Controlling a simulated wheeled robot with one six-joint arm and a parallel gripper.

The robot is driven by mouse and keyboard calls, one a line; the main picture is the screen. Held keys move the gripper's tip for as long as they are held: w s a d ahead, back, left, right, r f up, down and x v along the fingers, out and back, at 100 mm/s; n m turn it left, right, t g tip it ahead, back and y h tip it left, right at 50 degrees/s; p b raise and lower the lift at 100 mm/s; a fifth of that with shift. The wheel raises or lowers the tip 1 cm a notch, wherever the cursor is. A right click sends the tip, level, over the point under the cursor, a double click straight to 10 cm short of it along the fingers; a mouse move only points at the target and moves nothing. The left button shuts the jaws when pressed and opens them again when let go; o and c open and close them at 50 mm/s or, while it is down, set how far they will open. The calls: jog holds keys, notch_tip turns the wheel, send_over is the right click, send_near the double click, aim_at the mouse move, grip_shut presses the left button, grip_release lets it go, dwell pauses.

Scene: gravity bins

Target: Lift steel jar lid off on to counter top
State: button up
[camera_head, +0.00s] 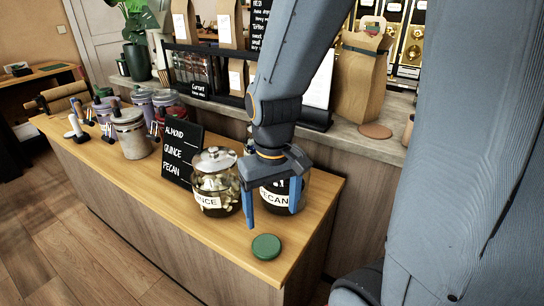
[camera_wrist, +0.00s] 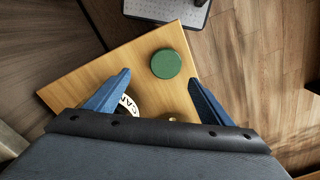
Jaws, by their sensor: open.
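A glass jar labelled "...NCE" (camera_head: 221,190) stands on the wooden counter top (camera_head: 130,185). Its steel lid (camera_head: 213,159) with a knob sits on it. A dark jar labelled "PECAN" (camera_head: 291,196) stands to its right. Its top is hidden by my gripper, so I cannot tell its lid. My gripper (camera_head: 270,203) points down with blue fingers spread and empty, in front of the PECAN jar. In the wrist view my fingers (camera_wrist: 159,78) are apart, with part of the PECAN label (camera_wrist: 127,106) between them.
A green disc (camera_head: 266,246) lies near the counter's front right edge; it also shows in the wrist view (camera_wrist: 166,64). A black price board (camera_head: 182,152) stands behind the jars. Several clamp-lid jars (camera_head: 131,135) stand left.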

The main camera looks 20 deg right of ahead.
jog(key=o, duration=0.6)
jog(key=shift+n, duration=0.8)
jog(key=w+d+r+p, duration=0.1)
jog(key=w+r+p, duration=0.1)
jog(key=r, duration=0.1)
jog(key=w+d+r+p, duration=0.2)
jog(key=w+r+p, duration=0.1)
jog(key=w+d+r+p, duration=0.2)
jog(key=r+p, duration=0.1)
jog(key=shift+w+r, duration=0.3)
jog(key=shift+r, duration=0.05)
jog(key=shift+c, duration=0.2)
jog(key=shift+n, duration=0.8)
jog(key=w+d+p, duration=0.1)
jog(key=w, duration=0.1)
jog(key=w+d+r+p, duration=0.1)
jog(key=d, duration=0.1)
jog(key=w+d+r+p, duration=0.1)
jog(key=w+d, duration=0.1)
jog(key=shift+w+d+r, duration=0.1)
jog(key=shift+w+r, duration=0.1)
jog(key=shift+w, duration=0.1)
jog(key=shift+w+d+f, duration=0.15)
jog(key=shift+f, duration=0.05)
jog(key=shift+w+f+p, duration=0.15)
jog(key=shift+f+p, duration=0.65)
jog(key=shift+f, duration=1.05)
jog(key=shift+w+f+p, duration=0.15)
jog(key=shift+f+p, duration=0.6)
jog(key=shift+f, duration=1.1)
